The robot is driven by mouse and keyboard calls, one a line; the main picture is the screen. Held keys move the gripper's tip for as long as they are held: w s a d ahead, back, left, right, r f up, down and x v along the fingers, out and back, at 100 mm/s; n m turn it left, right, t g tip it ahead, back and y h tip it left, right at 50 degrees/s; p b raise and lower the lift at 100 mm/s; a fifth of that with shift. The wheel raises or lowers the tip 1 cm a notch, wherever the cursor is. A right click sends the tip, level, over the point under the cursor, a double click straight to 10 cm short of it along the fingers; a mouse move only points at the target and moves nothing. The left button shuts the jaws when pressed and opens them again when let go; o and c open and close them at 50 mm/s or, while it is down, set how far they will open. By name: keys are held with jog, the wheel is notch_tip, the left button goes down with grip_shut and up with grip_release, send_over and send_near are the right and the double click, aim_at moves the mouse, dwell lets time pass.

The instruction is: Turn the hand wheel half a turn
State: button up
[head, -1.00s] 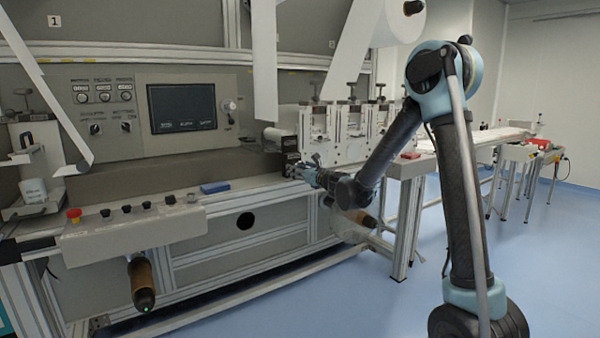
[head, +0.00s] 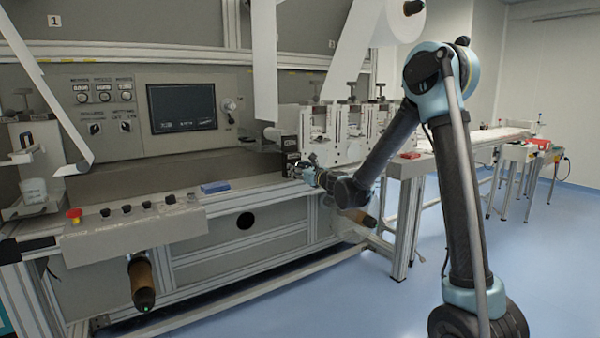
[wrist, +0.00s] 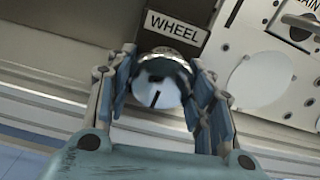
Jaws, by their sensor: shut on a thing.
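In the head view my gripper (head: 308,173) is at the machine front, below the white slitting units. The wheel is too small and covered to make out there.
White units (head: 345,130) with upright knobs stand just above and right of my gripper. A blue box (head: 215,187) lies on the ledge to the left. A control box with a red button (head: 74,214) is further left. Blue floor is open at the right.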

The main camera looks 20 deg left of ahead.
dwell(0.3)
jog(key=o, duration=1.1)
jog(key=shift+d, duration=0.1)
jog(key=v, duration=1.1)
jog(key=shift+s+d+f, duration=0.1)
jog(key=shift+s+d, duration=0.2)
